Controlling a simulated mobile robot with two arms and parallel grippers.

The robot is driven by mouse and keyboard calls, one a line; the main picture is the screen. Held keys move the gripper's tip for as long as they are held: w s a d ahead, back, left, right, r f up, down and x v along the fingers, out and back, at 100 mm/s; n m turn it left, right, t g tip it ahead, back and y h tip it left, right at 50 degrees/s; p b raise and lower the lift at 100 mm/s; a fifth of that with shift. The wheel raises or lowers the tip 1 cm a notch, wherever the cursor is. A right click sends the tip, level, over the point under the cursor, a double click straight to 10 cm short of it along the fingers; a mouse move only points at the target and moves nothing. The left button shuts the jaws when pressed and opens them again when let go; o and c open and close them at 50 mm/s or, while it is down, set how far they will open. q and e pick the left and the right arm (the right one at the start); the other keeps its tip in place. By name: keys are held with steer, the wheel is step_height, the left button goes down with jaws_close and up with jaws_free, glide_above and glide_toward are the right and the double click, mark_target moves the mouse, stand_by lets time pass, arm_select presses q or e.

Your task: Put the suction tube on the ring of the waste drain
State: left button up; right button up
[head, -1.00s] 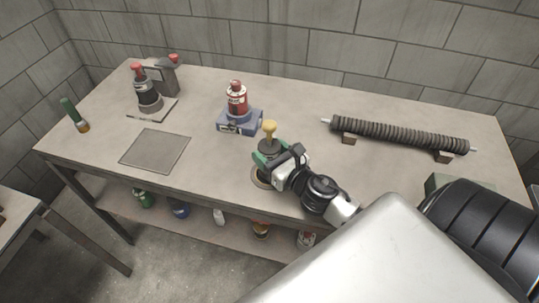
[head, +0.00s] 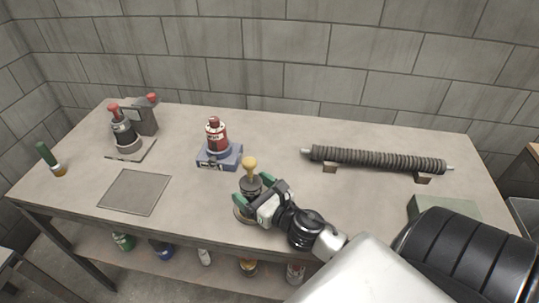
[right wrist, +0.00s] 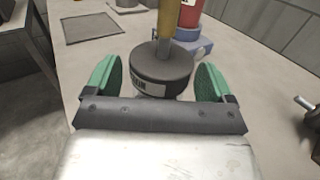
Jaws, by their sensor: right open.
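A dark squat cylinder (head: 252,184) with a yellow knob stands at a round ring (head: 240,214) near the table's front edge; I cannot tell if it is seated on it. My right gripper (head: 257,192) is open, its green fingers on either side of the cylinder. In the right wrist view the gripper (right wrist: 157,82) shows gaps between both fingers and the cylinder (right wrist: 160,68). A long dark ribbed tube (head: 380,160) lies on two small brown blocks at the right. Which piece is the suction tube or drain is not clear. My left gripper is not seen.
A red bottle (head: 217,134) stands on a blue box (head: 219,157) behind the cylinder. A red-topped device (head: 124,130), a green-handled tool (head: 48,157) and a flat grey plate (head: 134,192) are at the left. A grey-green box (head: 443,207) is at the right. The table's middle right is clear.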

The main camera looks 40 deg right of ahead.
steer(key=s+b, duration=0.1)
steer(key=s, duration=0.2)
steer(key=s+b, duration=0.1)
steer(key=s, duration=0.3)
steer(key=s+d+b, duration=0.1)
steer(key=s, duration=0.2)
steer(key=shift+s+d+f, duration=0.1)
steer(key=shift+s, duration=0.6)
steer(key=shift+d, duration=0.1)
